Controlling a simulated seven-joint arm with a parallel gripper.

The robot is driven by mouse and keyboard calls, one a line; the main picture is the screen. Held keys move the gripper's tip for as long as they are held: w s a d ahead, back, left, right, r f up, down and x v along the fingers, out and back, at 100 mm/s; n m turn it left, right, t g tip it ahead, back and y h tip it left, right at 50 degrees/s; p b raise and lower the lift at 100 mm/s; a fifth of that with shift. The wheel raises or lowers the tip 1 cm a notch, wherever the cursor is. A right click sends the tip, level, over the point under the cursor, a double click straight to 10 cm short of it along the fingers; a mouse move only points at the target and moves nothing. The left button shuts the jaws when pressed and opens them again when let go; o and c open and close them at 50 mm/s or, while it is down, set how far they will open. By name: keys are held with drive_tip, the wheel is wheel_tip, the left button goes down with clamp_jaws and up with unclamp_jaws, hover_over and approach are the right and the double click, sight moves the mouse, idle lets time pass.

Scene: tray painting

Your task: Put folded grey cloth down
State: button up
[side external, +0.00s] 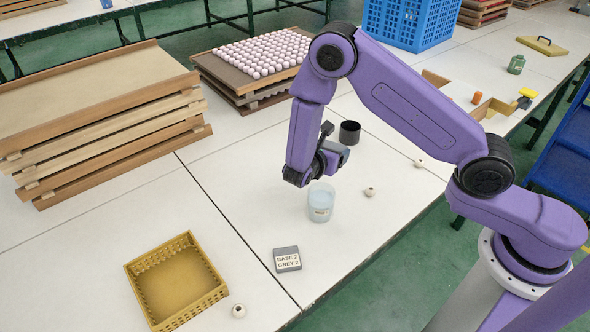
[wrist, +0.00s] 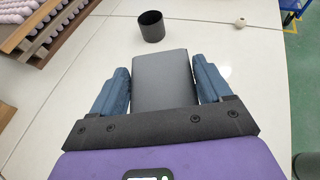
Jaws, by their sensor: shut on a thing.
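The folded grey cloth (wrist: 163,82) is a flat grey block between the two blue fingers of my gripper (wrist: 160,76) in the wrist view. My gripper is shut on it. In the side external view my gripper (side external: 334,156) is above the white table (side external: 235,215), behind the clear bluish cup and in front of the black cup. The cloth is small there and partly hidden by the fingers. A grey block labelled "BASE 2 GREY 2" (side external: 287,259) lies on the table nearer the front.
The clear bluish cup (side external: 321,203) and black cup (side external: 349,132) stand near my gripper. Small pale knobs (side external: 370,192) lie to the right. A yellow basket (side external: 177,280) is at front left, stacked wooden trays (side external: 105,120) at far left. The table's middle left is clear.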

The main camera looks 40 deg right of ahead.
drive_tip(key=shift+w+d, duration=0.1)
drive_tip(key=shift+d, duration=0.3)
drive_tip(key=w+f, duration=0.3)
drive_tip(key=w, duration=0.1)
drive_tip(key=w+f, duration=0.3)
drive_tip(key=w, duration=0.1)
drive_tip(key=w+f, duration=0.3)
drive_tip(key=w, duration=0.1)
drive_tip(key=shift+w+a, duration=0.25)
drive_tip(key=shift+w, duration=0.15)
drive_tip(key=shift+w+f, duration=0.25)
drive_tip(key=shift+f, duration=0.05)
drive_tip(key=shift+w+f, duration=0.15)
drive_tip(key=shift+f, duration=1.5)
drive_tip(key=shift+f, duration=0.15)
drive_tip(key=o, duration=1)
